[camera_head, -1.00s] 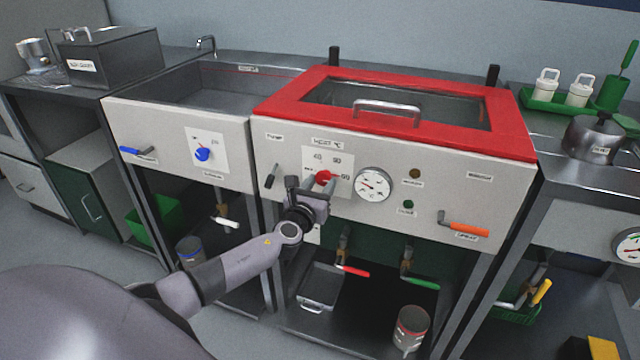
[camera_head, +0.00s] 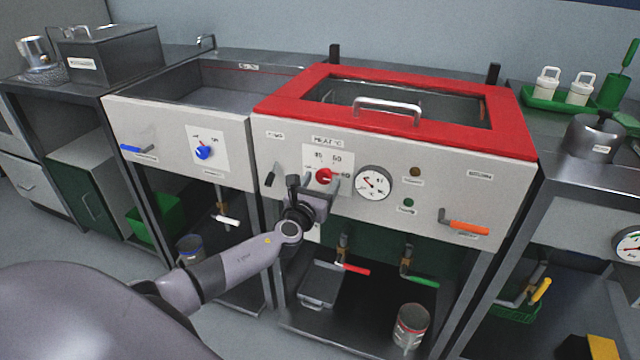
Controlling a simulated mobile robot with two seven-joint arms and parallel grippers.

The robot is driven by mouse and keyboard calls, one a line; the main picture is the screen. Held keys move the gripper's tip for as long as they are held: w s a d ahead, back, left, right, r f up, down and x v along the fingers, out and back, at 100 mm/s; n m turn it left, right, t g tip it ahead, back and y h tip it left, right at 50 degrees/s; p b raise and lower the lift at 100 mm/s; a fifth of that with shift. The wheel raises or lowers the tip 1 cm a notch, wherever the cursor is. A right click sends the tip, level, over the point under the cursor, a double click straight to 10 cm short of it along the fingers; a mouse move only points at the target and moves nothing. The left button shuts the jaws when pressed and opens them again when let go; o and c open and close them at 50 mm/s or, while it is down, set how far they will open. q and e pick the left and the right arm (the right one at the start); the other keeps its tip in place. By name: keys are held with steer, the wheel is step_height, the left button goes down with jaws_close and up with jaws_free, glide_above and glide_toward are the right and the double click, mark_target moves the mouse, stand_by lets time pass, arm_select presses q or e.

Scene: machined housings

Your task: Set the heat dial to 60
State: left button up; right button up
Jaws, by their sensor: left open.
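The heat dial (camera_head: 323,175) is a red knob on a white numbered plate (camera_head: 324,158) on the front panel of the red-topped unit. Its pointer seems to face right, towards a mark that looks like 60, though the small print is hard to read. My left gripper (camera_head: 318,188) is open just in front of and below the dial, with a finger to either side. I cannot tell whether the fingers touch the knob. The lower part of the plate is partly hidden by the gripper. My right gripper is not in view.
A round gauge (camera_head: 373,182) sits close to the right of the dial, and a small dark lever (camera_head: 270,175) to its left. The red lid (camera_head: 300,98) with a metal handle (camera_head: 388,106) is above. An orange-handled lever (camera_head: 468,227) is farther right.

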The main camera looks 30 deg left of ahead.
arm_select(q)
steer(key=p+v, duration=0.1)
steer(key=v, duration=0.6)
stand_by(0.6)
steer(key=s+d+f+n+g+h+p, duration=0.25)
steer(key=s+d+f+n, duration=0.25)
steer(key=s+n, duration=0.25)
steer(key=s+d+f+n+g+h+p, duration=0.1)
steer(key=s+d+f+n+g+p, duration=0.2)
steer(key=s+d+n, duration=0.5)
steer(key=s+d+n+g+h+p, duration=0.1)
steer(key=s+d+n, duration=0.3)
steer(key=s+n, duration=0.6)
steer(key=n+h, duration=0.1)
steer(key=n, duration=0.4)
steer(key=shift+s+n+g+h, duration=0.3)
steer(key=shift+n+g+h, duration=0.05)
